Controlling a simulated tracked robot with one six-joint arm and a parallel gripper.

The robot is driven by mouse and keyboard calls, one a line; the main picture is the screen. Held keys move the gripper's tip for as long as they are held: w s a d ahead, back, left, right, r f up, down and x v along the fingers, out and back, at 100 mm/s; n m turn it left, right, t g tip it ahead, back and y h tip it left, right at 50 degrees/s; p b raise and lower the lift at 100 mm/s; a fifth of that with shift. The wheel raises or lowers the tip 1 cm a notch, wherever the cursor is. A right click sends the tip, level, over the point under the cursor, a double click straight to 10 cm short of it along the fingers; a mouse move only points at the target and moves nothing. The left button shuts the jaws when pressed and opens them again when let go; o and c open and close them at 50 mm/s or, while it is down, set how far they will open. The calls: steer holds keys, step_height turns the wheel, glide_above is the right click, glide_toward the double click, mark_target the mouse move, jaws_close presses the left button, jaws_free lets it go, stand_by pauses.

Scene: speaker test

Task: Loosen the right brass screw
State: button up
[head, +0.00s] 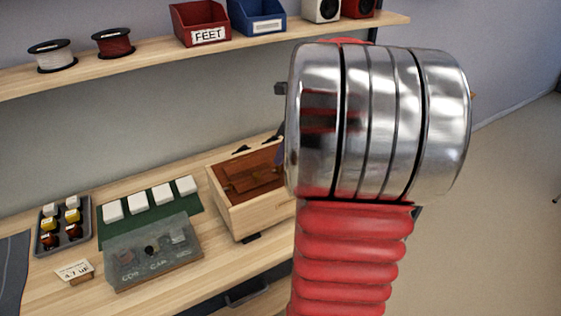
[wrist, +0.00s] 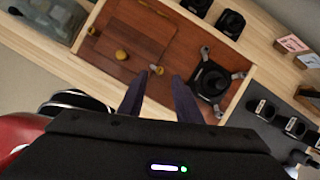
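In the wrist view an open wooden box (wrist: 92,18) has a red-brown inside with a raised brown panel (wrist: 135,32). One brass piece (wrist: 122,55) sits on the panel's lower part; a smaller brass piece (wrist: 157,70) shows near my fingertips. Which one is the right brass screw I cannot tell. My gripper (wrist: 158,77) is open and empty, its two dark fingers apart and pointing at the box; contact cannot be judged. In the head view the wooden box (head: 238,213) is partly hidden by my arm, and my gripper is not clear.
A black part with grey-tipped arms (wrist: 211,82) lies right of my fingers. Left of the box in the head view are a clear-topped case (head: 150,250), a green board (head: 110,232) and a grey tray (head: 84,238). A shelf (head: 130,68) runs above.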

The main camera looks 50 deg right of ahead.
steer(key=shift+x, duration=2.25)
steer(key=shift+c, duration=0.7)
jaws_close()
